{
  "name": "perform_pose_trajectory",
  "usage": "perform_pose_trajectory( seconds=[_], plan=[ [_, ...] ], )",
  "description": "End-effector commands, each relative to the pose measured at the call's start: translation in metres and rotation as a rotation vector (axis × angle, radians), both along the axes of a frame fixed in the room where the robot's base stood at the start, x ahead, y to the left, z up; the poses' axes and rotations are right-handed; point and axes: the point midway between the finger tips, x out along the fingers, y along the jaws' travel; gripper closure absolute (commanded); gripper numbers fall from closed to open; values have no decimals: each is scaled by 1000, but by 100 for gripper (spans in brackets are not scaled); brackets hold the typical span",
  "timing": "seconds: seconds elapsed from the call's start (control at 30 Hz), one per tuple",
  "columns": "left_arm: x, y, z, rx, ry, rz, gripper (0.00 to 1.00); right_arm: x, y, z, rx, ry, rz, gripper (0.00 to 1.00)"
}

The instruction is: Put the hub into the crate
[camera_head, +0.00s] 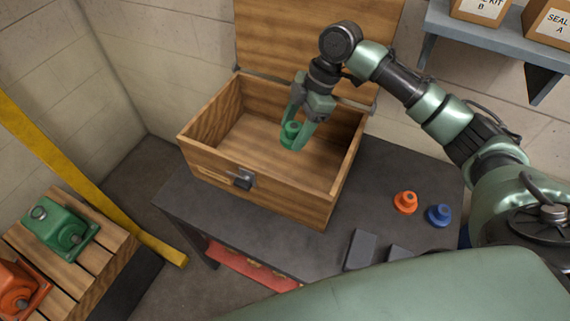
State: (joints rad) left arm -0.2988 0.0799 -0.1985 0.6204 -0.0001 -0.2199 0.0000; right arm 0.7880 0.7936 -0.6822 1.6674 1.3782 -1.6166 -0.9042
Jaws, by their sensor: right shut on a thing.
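The crate (264,198) is an open wooden box with a metal latch on its front, standing on a dark table. Its lid (290,35) is raised at the back. My right gripper (297,135) reaches in from the right and points down over the crate. It is shut on a green hub (290,133), which appears within or just above the crate opening; its exact height is hard to tell. The crate floor looks otherwise empty. An orange hub (405,202) and a blue hub (439,215) stand on the table right of the crate. My left gripper is not in view.
The dark table (300,252) has dark blocks (361,250) near its front right. A wooden pallet (108,249) at left bears a green motor (62,228) and an orange motor (18,290), beside a yellow rail (90,185). A shelf (490,38) with boxes hangs at upper right.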

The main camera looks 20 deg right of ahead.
Motion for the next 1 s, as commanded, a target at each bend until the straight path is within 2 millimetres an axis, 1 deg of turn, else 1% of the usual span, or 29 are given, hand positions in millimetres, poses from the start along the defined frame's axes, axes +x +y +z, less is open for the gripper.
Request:
perform_pose_trajectory(
  seconds=[0.03, 0.3, 0.43, 0.5, 0.73, 0.9, 1.0],
  plan=[
    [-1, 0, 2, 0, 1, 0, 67, -2, 0, -12, 0, 5, 0, 100],
    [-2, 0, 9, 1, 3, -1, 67, -1, 1, -82, 1, 5, -2, 100],
    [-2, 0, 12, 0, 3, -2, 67, -1, 1, -111, 2, 3, -3, 100],
    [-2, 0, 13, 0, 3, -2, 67, -1, 1, -123, 0, 1, -2, 100],
    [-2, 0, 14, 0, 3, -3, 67, 0, 1, -143, 1, -1, -1, 100],
    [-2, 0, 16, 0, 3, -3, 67, 0, 1, -168, 2, 1, -4, 100],
    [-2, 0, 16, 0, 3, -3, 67, 0, 1, -177, 1, -1, -3, 100]
  ],
)
